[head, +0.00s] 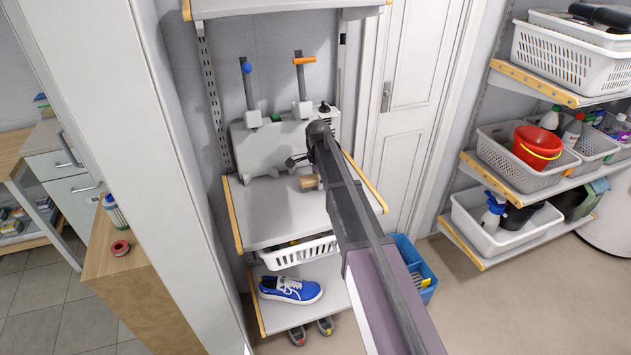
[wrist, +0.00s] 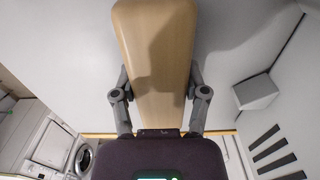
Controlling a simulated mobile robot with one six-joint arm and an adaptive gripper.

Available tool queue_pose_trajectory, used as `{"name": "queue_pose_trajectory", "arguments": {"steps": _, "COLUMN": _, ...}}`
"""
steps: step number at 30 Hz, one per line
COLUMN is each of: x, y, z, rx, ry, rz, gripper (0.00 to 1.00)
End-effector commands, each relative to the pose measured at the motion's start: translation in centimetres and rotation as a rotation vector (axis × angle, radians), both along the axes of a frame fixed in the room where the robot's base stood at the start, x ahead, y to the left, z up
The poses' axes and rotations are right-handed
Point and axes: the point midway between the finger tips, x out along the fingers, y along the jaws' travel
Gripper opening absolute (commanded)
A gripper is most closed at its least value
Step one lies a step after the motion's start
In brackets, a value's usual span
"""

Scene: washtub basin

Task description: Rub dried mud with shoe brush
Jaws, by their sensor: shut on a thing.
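My gripper (wrist: 157,100) is shut on the shoe brush (wrist: 155,45). The brush's pale wooden back fills the middle of the wrist view, between the two grey fingers. Its bristles are hidden. In the head view my gripper (head: 298,161) is over the middle shelf, and a small wooden part of the brush (head: 309,183) shows below it. I cannot tell whether the brush touches the shelf. A blue shoe with a white sole (head: 290,290) lies on the lower shelf. I cannot make out any dried mud in either view.
The grey middle shelf (head: 262,222) has bare room at its front left. A grey panel with two upright clamps (head: 250,95) stands behind my gripper. A white basket (head: 298,252) hangs beneath, and a blue crate (head: 412,262) stands at right. A white cabinet stands close at left.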

Motion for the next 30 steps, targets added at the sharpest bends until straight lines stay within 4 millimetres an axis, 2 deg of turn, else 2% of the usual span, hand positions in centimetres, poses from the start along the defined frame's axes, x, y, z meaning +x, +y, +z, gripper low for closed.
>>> {"name": "queue_pose_trajectory", "arguments": {"steps": 8, "x": -0.2, "y": -0.1, "z": 0.0, "rx": -0.001, "ry": 0.000, "rz": -0.001, "gripper": 0.14}}
{"name": "queue_pose_trajectory", "arguments": {"steps": 21, "x": -2.7, "y": -0.8, "z": 0.0, "rx": 0.000, "ry": 0.001, "rz": -0.001, "gripper": 0.14}}
{"name": "queue_pose_trajectory", "arguments": {"steps": 30, "x": -3.1, "y": -0.9, "z": 0.0, "rx": 0.000, "ry": 0.000, "rz": 0.000, "gripper": 0.13}}
